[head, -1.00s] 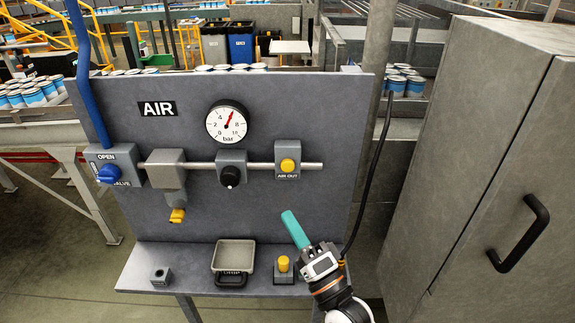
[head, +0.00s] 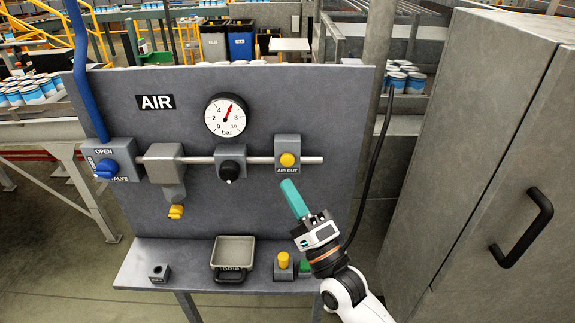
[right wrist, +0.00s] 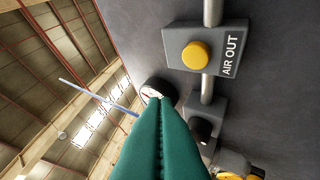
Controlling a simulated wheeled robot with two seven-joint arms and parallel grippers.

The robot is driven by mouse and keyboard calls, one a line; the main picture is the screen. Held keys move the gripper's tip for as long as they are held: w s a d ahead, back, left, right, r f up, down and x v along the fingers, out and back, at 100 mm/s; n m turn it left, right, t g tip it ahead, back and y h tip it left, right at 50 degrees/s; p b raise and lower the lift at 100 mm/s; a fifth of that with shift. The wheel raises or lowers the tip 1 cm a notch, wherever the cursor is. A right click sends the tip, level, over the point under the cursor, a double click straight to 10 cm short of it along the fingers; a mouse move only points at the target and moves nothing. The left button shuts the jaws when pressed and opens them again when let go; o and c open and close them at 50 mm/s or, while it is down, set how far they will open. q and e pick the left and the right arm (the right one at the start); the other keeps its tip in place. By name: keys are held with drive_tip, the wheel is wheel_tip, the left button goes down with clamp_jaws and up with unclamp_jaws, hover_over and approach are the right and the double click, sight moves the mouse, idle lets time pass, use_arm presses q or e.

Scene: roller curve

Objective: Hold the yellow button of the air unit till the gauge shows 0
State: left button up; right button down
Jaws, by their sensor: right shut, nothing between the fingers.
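The grey air unit panel (head: 125,110) stands ahead with the label AIR. Its round white gauge (head: 226,117) has a red needle pointing up and slightly right, near 6, well away from 0. The yellow button (head: 287,160) sits on a grey box marked AIR OUT; it also shows in the right wrist view (right wrist: 196,54). My right gripper (head: 288,184) has teal fingers, shut and empty, with the tips just below the AIR OUT box. In the right wrist view the shut fingers (right wrist: 158,100) point below and left of the button, apart from it. My left gripper is not in view.
A blue valve knob (head: 106,168), a black knob (head: 229,171) and a yellow drain piece (head: 176,211) stick out from the panel. The shelf below carries a tray (head: 234,250) and another yellow knob (head: 283,260). A grey cabinet (head: 470,150) stands close on the right.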

sight(283, 159)
drive_tip(key=shift+w+b, duration=0.8)
drive_tip(key=shift+w, duration=1.55)
drive_tip(key=shift+w, duration=0.1)
drive_tip(key=shift+w, duration=0.3)
drive_tip(key=shift+w+b, duration=0.4)
drive_tip(key=shift+b, duration=0.15)
idle(4.7)
